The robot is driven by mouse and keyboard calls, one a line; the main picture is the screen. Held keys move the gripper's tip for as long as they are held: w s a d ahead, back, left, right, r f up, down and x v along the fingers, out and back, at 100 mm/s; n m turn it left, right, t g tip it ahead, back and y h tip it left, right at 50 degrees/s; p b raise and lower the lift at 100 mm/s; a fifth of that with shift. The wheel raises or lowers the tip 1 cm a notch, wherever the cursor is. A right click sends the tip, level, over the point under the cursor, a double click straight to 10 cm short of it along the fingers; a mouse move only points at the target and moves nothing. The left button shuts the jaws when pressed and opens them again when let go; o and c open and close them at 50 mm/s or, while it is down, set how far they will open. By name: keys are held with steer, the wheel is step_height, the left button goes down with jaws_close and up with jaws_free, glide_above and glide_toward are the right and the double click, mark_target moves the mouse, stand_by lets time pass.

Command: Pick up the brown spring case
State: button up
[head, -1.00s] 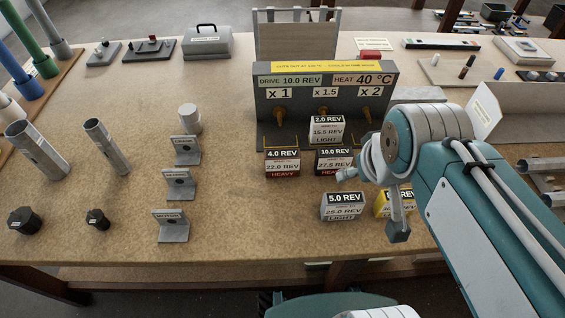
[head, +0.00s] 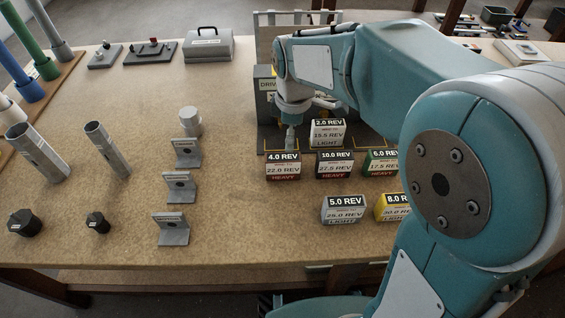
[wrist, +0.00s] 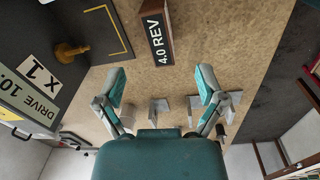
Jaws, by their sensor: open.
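The spring case labelled 4.0 REV (head: 283,166) stands on the table in front of the drive box, at the left end of a row of labelled cases. In the wrist view its side (wrist: 157,32) looks dark brown, and it lies ahead of the fingertips, clear of them. My gripper (wrist: 160,88) is open and empty, its two teal-padded fingers spread wide. In the head view my gripper (head: 291,142) hangs just behind and above the 4.0 REV case; its fingers show only as a small grey tip.
Right of it stand the 10.0 REV case (head: 335,164) and a green 6.0 REV case (head: 382,163). The 2.0 REV case (head: 327,132) is behind, the 5.0 REV case (head: 343,208) in front. Grey brackets (head: 180,188) stand to the left, with bare table between.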

mark_target(282, 166)
steer(key=shift+w+a+f+n+g, duration=0.15)
steer(key=shift+w+a+f+n, duration=0.35)
steer(key=shift+f, duration=0.1)
steer(key=shift+w+a+f+n+g, duration=0.15)
steer(key=shift+w+a+f+n, duration=0.2)
steer(key=shift+a+f+n, duration=0.2)
steer(key=f, duration=1)
steer(key=shift+s+d+f, duration=0.15)
steer(key=shift+s+f, duration=0.15)
steer(key=shift+f, duration=0.1)
jaws_close()
